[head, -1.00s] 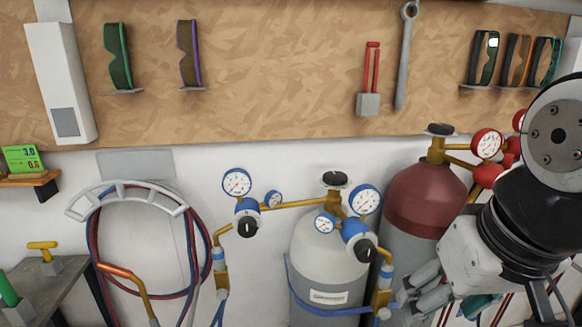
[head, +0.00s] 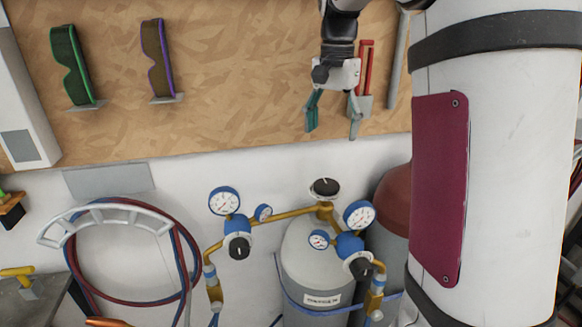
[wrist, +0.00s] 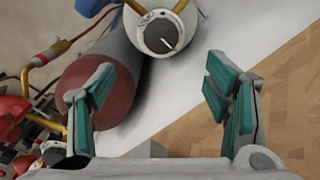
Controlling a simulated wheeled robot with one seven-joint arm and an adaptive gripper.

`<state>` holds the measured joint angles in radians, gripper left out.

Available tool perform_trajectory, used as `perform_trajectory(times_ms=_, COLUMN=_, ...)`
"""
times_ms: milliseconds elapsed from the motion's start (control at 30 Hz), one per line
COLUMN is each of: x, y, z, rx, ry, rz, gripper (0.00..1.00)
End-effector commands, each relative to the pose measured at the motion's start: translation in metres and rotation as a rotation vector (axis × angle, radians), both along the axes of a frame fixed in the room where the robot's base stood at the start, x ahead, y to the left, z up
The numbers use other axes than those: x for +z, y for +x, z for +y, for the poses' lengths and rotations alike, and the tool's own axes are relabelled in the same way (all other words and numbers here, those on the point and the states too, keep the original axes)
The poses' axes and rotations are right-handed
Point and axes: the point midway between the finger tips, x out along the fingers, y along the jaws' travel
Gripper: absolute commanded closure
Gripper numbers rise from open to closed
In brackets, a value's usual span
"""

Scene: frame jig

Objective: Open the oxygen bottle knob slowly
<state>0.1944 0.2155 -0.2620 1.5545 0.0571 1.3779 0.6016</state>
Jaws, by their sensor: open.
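The oxygen bottle (head: 318,268) is a grey cylinder with a white label, standing against the wall in the head view. Its black round knob (head: 325,187) sits on top of the brass valve. In the wrist view the knob (wrist: 160,36) shows from above with a light pointer line, at the top centre beyond the fingertips. My gripper (head: 332,130) hangs with its fingers pointing down, above the knob in the head view and apart from it. Its teal-padded fingers (wrist: 163,85) are spread wide with nothing between them.
Blue pressure gauges (head: 360,215) and brass pipes flank the knob. A red bottle (wrist: 98,88) stands beside the oxygen bottle. A red-handled tool (head: 366,75) hangs on the board behind my gripper. My white arm link covers the right of the head view.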

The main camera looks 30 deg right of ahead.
Motion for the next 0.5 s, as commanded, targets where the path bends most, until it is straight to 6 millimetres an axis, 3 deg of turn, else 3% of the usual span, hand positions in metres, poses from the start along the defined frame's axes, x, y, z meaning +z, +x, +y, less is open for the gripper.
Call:
perform_trajectory(times_ms=167, x=-0.013, y=0.0, z=-0.001, rx=-0.005, ry=0.001, rz=0.005, gripper=0.29)
perform_trajectory(times_ms=500, x=-0.077, y=-0.001, z=0.0, rx=-0.003, ry=0.002, rz=0.006, gripper=0.29)
